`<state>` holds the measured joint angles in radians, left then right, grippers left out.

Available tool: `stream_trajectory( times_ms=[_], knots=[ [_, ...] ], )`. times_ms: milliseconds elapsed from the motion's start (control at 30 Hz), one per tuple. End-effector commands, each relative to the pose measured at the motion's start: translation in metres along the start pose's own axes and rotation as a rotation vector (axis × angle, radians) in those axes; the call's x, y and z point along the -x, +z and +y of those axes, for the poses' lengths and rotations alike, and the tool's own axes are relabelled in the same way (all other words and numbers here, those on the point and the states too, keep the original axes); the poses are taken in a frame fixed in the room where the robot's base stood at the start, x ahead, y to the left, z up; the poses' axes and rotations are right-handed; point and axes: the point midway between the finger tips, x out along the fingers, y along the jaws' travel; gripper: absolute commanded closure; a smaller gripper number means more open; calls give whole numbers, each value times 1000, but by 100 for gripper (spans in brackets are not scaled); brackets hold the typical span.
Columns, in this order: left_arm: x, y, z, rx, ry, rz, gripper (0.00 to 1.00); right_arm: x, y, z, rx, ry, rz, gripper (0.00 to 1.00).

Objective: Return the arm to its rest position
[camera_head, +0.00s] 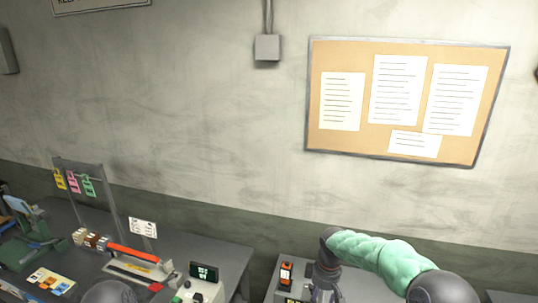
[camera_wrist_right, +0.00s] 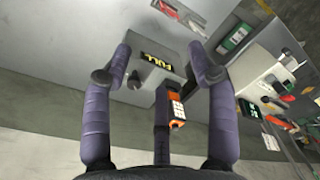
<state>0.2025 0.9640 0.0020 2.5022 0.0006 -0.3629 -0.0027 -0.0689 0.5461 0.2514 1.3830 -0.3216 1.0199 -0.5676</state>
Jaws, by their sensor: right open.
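My right arm (camera_head: 380,250), wrapped in a pale green padded sleeve, reaches in from the lower right in the head view. Its dark gripper (camera_head: 325,290) points down over a grey table, with the fingertips cut off by the bottom edge. In the right wrist view the gripper (camera_wrist_right: 160,68) has its two purple-grey fingers wide apart. Nothing is held between them. A black "FULL" sign (camera_wrist_right: 158,62) and an orange-and-black handheld device (camera_wrist_right: 176,106) show beyond and between the fingers. My left gripper is not in view.
The left table holds a sealer with a red bar (camera_head: 135,256), a small display (camera_head: 204,271), a green machine (camera_head: 30,245) and a tag rack (camera_head: 82,185). The orange device (camera_head: 286,272) stands close left of my right gripper. A corkboard (camera_head: 405,100) hangs on the wall.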

Motion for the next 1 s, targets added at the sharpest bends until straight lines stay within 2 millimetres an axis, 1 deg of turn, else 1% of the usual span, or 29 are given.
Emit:
stream_trajectory(
  times_ms=[33,167,267,300,367,400,467,500,567,600,700,800,1000],
  knots=[
    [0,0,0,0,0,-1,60,-16,4,-4,-20,-15,2,42],
    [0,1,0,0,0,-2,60,-57,11,-16,-85,-52,25,42],
    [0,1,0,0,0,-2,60,-99,22,-33,-164,-92,45,42],
    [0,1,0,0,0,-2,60,-118,29,-42,-204,-111,54,42],
    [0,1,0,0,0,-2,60,-148,42,-60,-280,-143,68,42],
    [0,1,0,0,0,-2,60,-168,51,-72,-334,-163,77,42],
    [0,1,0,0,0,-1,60,-194,66,-92,-420,-192,89,42],
    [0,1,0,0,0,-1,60,-209,77,-106,-481,-209,95,42],
    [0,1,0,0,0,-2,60,-229,93,-127,-572,-231,102,42],
    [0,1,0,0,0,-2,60,-240,104,-140,-629,-243,105,42],
    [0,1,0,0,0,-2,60,-259,128,-169,-759,-263,108,42],
    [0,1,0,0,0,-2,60,-270,149,-194,-866,-274,106,42],
    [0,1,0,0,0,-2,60,-280,184,-232,-1036,-280,93,42]
  ],
)
